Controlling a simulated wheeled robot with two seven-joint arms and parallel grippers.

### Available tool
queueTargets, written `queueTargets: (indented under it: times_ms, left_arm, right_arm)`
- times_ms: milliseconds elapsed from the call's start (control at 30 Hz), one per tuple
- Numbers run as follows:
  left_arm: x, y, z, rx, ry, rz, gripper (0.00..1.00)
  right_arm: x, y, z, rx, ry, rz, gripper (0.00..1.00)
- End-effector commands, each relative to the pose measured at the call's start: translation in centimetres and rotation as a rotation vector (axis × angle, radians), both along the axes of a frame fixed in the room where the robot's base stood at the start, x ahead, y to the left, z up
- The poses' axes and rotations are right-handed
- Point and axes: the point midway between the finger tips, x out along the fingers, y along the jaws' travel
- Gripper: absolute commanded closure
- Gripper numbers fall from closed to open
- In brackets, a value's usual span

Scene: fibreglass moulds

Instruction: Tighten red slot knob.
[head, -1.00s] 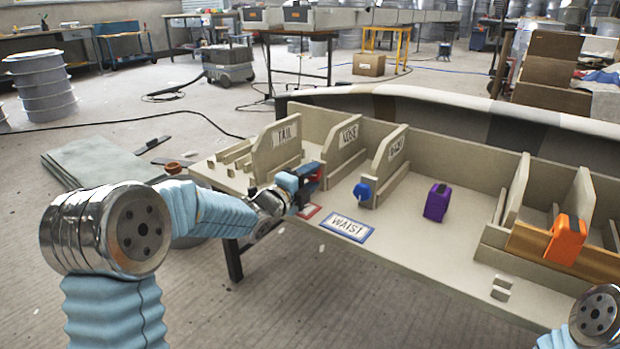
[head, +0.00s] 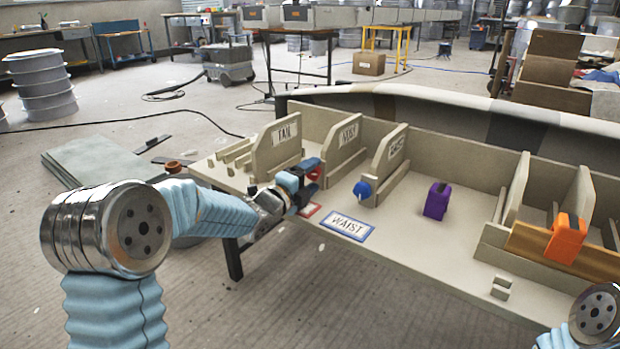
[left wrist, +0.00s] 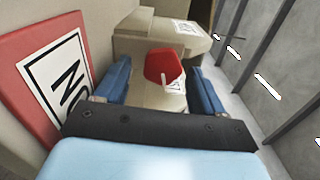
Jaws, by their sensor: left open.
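The red knob (head: 315,174) sits at the front of the slot divider with the NOSE label. It also shows in the left wrist view (left wrist: 163,67) as a rounded red piece between the two blue fingers. My left gripper (head: 301,178) is open at the knob, one finger on each side. In the left wrist view the gripper (left wrist: 163,88) shows a gap between each finger and the knob. The red-bordered label plate (left wrist: 48,90) lies left of the fingers there. My right gripper is out of view.
A blue knob (head: 363,189) is on the divider to the right. The blue-bordered WAIST plate (head: 346,227) lies on the bench's front edge. A purple block (head: 437,200) and an orange block (head: 566,238) stand further right. The TAIL divider (head: 280,146) is at left.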

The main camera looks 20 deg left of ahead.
Motion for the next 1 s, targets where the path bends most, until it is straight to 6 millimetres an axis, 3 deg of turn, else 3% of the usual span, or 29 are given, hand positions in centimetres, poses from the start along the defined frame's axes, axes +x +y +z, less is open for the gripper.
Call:
queueTargets:
  times_ms: [133,267,700,1000]
  left_arm:
    - [-0.3,0.2,0.1,0.0,-0.001,0.001,0.31]
    - [-2.1,0.8,0.2,-0.001,-0.001,0.002,0.31]
    - [-11.4,4.2,0.1,-0.001,-0.001,0.002,0.31]
    - [-13.0,4.7,0.0,0.0,0.0,0.0,0.31]
  right_arm:
    - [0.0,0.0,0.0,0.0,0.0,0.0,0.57]
    - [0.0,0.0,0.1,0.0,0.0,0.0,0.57]
    - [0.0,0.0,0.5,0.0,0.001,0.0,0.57]
    - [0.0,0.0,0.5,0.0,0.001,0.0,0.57]
